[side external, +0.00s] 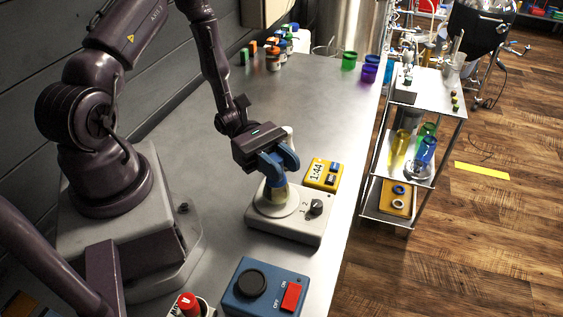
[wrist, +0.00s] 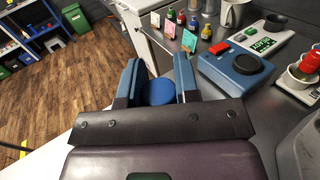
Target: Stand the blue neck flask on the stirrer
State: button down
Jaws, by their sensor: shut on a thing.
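In the side external view the stirrer (side external: 282,232) is a pale box with a round white plate on top and a black knob. My gripper (side external: 279,172) is directly above the plate, pointing down, with blue fingers shut on the blue neck flask (side external: 278,190).
A yellow timer (side external: 322,174) stands just behind the stirrer. A blue device with a black disc and red switch (side external: 262,288) is in front. Small bottles (side external: 273,58) and coloured cups (side external: 349,60) stand farther back. A trolley (side external: 428,92) with bottles stands beyond the bench edge.

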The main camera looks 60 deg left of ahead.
jog(key=shift+f, duration=0.5)
jog(key=c, duration=1.1)
grip_release()
jog(key=shift+a, duration=0.1)
jog(key=shift+v, duration=5.4)
jog(key=shift+f, duration=0.1)
